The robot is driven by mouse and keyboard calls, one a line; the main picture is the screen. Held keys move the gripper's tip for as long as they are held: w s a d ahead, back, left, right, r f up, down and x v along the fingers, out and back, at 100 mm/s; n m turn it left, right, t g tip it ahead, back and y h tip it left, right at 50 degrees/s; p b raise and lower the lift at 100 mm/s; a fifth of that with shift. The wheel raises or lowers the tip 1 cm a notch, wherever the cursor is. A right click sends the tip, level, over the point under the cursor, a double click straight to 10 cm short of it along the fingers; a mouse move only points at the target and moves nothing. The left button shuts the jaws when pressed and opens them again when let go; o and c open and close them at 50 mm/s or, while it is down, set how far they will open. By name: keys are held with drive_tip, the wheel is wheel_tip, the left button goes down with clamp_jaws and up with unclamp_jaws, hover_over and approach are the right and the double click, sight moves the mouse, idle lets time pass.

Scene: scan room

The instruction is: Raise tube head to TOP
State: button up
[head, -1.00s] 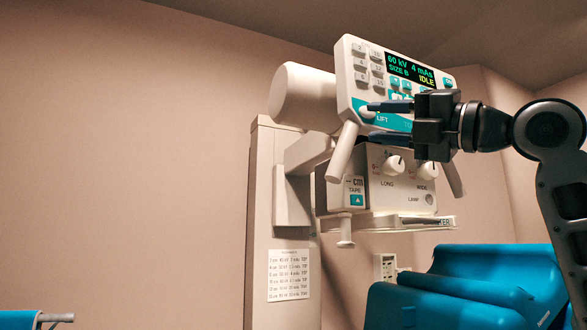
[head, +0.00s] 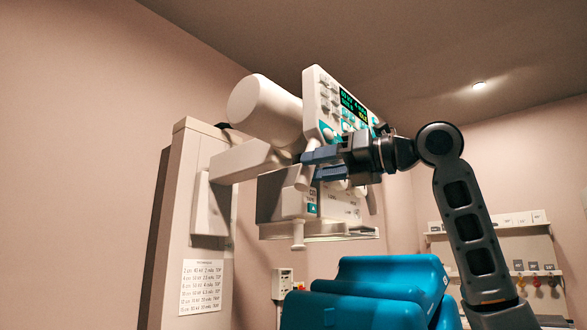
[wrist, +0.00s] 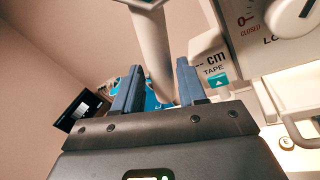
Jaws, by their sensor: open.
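The tube head stands on a beige column (head: 185,210) by a side arm (head: 240,160). It has a white cylinder (head: 265,108) and a tilted control panel (head: 322,90) with a green and yellow display too oblique to read. A pale handle bar (head: 306,172) hangs from the panel's lower left; it also shows in the wrist view (wrist: 155,50). My gripper (head: 312,165) is open at this bar. In the wrist view its two blue fingers (wrist: 155,85) stand on either side of the bar, with gaps visible. The panel's lower buttons are partly hidden by my gripper.
Below is the collimator box with a TAPE label (head: 311,206) and a pull knob (head: 297,235). A teal padded chair (head: 390,275) stands beneath. A printed chart (head: 208,285) is on the column. A shelf (head: 500,225) is on the right wall. A dark screen (wrist: 82,110) shows in the wrist view.

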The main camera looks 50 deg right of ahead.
drive_tip(key=x, duration=0.4)
drive_tip(key=shift+w, duration=0.4)
clamp_jaws()
